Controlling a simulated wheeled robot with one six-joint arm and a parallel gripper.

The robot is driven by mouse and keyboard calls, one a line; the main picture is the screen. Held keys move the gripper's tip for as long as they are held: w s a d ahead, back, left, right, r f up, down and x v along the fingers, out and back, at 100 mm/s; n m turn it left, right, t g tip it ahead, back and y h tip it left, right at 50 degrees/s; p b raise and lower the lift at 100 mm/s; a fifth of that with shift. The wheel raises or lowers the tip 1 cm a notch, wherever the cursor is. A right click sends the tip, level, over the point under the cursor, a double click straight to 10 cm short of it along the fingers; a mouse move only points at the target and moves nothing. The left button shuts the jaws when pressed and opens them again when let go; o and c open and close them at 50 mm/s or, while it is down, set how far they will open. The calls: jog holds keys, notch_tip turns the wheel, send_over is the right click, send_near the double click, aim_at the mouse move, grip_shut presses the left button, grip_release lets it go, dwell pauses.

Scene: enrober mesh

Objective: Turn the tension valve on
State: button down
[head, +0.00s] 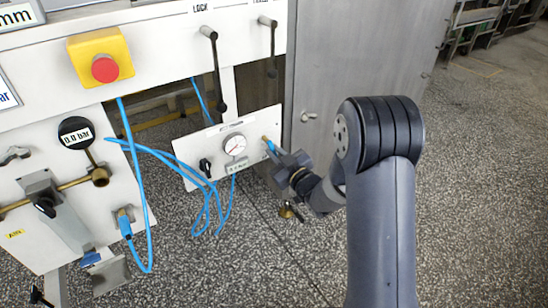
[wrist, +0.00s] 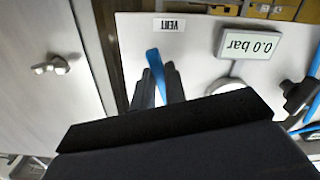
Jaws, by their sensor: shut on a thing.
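A white panel (head: 185,150) carries a round gauge (head: 235,145), a black knob (head: 205,165) on its left and a brass fitting (head: 265,139) with a narrow blue handle (head: 271,147) on its right. My gripper (head: 279,153) is at that blue handle. In the wrist view my gripper (wrist: 160,72) is shut on the blue handle (wrist: 153,56), whose tip shows past the fingers. A small label, seemingly "VENT" (wrist: 169,25), is beside it, upside down. The black knob (wrist: 297,95) is at the right edge there. No readable label names the tension valve.
The panel display (wrist: 250,44) reads 0.0 bar. Blue hoses (head: 205,205) loop below the panel. LOCK levers (head: 215,70) hang above it. A metal door (head: 340,60) with a handle (head: 308,117) stands behind my arm. A red stop button (head: 104,68) is at upper left.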

jog(key=n, duration=0.2)
jog(key=d+n, duration=0.1)
jog(key=n, duration=0.2)
jog(key=w+r+n, duration=0.1)
jog(key=n, duration=0.1)
jog(key=shift+d+r, duration=0.1)
jog(key=shift+d, duration=0.1)
jog(key=n, duration=0.2)
jog(key=r+n, duration=0.1)
jog(key=n, duration=0.1)
jog(key=shift+d, duration=0.15)
jog(key=shift+w+r+n, duration=0.1)
jog(key=shift+r+n, duration=0.1)
jog(key=shift+n, duration=0.65)
jog(key=shift+r+n, duration=0.2)
jog(key=shift+n, duration=0.65)
jog(key=c, duration=1.4)
grip_release()
jog(key=shift+c, duration=0.2)
jog(key=shift+d, duration=0.1)
